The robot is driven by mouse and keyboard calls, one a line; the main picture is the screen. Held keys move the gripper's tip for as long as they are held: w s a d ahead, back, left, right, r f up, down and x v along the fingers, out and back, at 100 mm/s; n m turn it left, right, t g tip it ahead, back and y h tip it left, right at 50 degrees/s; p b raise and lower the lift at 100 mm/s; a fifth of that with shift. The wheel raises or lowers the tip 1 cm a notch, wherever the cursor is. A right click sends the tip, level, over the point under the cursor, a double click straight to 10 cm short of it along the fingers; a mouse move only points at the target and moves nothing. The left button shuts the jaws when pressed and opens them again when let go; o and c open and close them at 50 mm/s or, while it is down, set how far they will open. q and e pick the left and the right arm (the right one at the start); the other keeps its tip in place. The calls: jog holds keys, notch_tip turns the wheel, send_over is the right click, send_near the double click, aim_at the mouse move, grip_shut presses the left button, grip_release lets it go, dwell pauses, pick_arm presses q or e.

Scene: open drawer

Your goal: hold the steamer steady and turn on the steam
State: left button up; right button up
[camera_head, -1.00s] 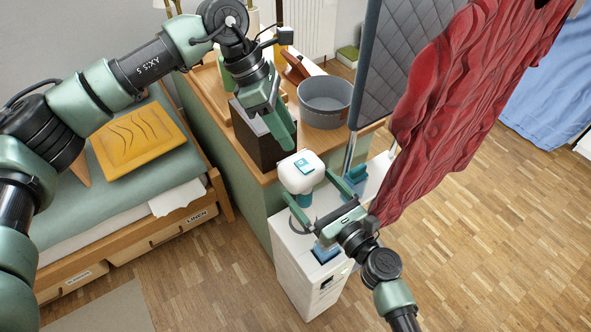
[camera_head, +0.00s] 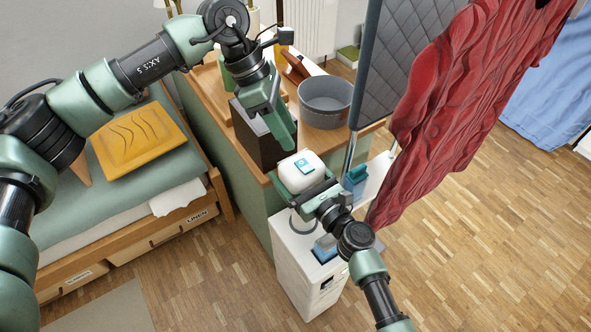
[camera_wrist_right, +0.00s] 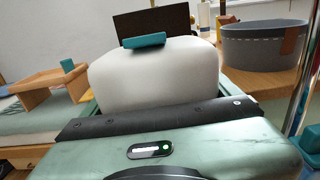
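The steamer's rounded white head (camera_head: 295,180) has a teal button (camera_head: 304,166) on top. In the right wrist view, the head (camera_wrist_right: 155,75) fills the space in front of the palm, with the teal button (camera_wrist_right: 143,41) on its upper edge. My right gripper (camera_head: 300,183) has its fingers on both sides of the head. Whether they press on it cannot be told. My left gripper (camera_head: 290,141) points down, just above and behind the head, apart from the button. Its fingers appear together and empty. The white steamer base (camera_head: 298,262) stands below on the floor.
A wooden-topped cabinet behind holds a dark brown box (camera_head: 262,140) and a grey round bin (camera_head: 325,100). A quilted grey board (camera_head: 405,60) and a red garment (camera_head: 450,90) hang at right. The floor at right is clear.

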jog(key=c, duration=1)
pick_arm(q)
jog(key=c, duration=0.5)
jog(key=shift+s+d, duration=0.25)
jog(key=shift+s, duration=0.1)
grip_shut()
jog(key=s+d+r+n+g+h, duration=0.3)
jog(key=s+d+r+n+h, duration=0.15)
jog(key=s+h, duration=0.3)
notch_tip(320, 180, up, 6)
jog(key=n+t+h, duration=0.2)
jog(key=n+h, duration=0.4)
jog(key=n, duration=0.4)
jog(key=w+a+f+n+t, duration=0.1)
jog(key=w+a+n+t, duration=0.15)
jog(key=n+t, duration=0.45)
jog(key=w+a+f+n+t, duration=0.2)
jog(key=a+n+t, duration=0.2)
jog(key=n, duration=0.8)
jog(key=s+a+f+n+y, duration=0.4)
jog(key=f+n+y, duration=0.1)
jog(key=f+n, duration=0.5)
jog(key=shift+n+y, duration=0.35)
jog(key=shift+n, duration=0.1)
